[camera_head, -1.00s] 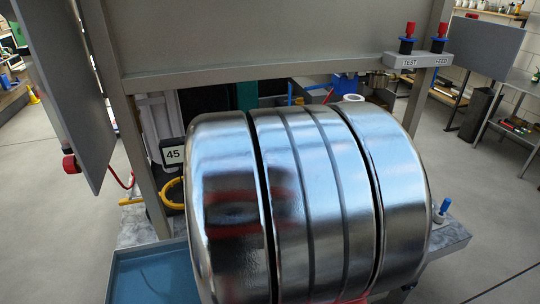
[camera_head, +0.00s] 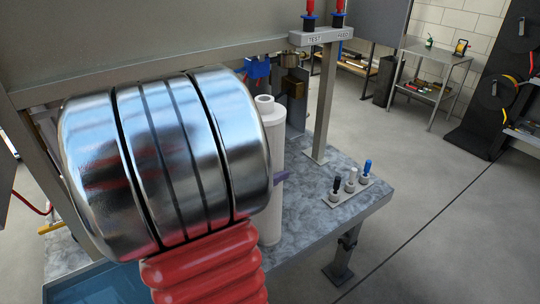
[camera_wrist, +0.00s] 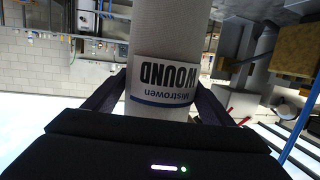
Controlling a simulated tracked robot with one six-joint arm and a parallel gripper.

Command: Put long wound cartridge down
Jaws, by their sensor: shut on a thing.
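The long wound cartridge (camera_head: 271,185) is a tall white cylinder with a narrower cap, standing upright in the head view over the bench's mottled grey top. Its lower end is close to the bench top; I cannot tell whether it touches. In the wrist view the cartridge (camera_wrist: 168,35) fills the middle, with a label reading "Mistrowen WOUND" upside down. My gripper (camera_wrist: 162,98) is shut on it, dark fingers on both sides at the label.
The grey bench top (camera_head: 315,205) is clear right of the cartridge, up to a small rack (camera_head: 347,190) with black, white and blue plugs. A metal post (camera_head: 326,105) rises behind, under the TEST and FEED panel (camera_head: 320,36). A blue tray (camera_head: 95,285) lies at lower left.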

